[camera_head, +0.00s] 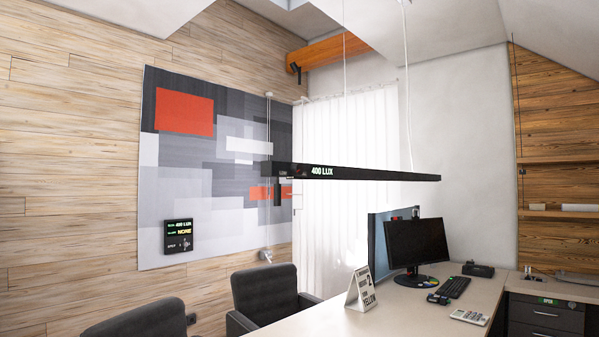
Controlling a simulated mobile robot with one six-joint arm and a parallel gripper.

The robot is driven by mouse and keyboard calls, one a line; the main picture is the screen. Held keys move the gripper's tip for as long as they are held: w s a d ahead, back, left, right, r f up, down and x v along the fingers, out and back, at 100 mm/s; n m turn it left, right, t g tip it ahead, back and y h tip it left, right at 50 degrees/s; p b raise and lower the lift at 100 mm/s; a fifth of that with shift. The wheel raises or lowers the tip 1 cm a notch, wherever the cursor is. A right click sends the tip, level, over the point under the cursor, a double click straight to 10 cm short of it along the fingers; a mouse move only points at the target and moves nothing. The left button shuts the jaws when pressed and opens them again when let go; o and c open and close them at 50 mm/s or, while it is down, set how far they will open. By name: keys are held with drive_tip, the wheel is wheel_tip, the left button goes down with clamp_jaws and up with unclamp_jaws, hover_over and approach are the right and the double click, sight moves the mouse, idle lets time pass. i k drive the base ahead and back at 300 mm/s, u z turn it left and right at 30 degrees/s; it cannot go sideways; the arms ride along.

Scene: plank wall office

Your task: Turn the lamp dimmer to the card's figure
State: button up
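A long black pendant lamp (385,175) hangs on thin cords over the desk, and its side reads "400 LUX". A small black panel (179,236) on the picture on the left wall reads "400 LUX", with "MORE" in yellow below it and a small round control at its lower part. A white standing card (360,291) is on the near left part of the desk; its print is tilted and mostly too small to read, with a word like "YELLOW" in it. My gripper is not in view.
The pale desk (395,312) carries a monitor (414,243), a keyboard (453,289) and a calculator (469,316). Dark chairs (263,295) stand between the desk and the left wall. A dark drawer unit (543,315) with a green "OPEN" label is at the right.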

sight(296, 170)
drive_tip(key=z, duration=0.1)
drive_tip(key=i, duration=1)
drive_tip(key=u, duration=0.4)
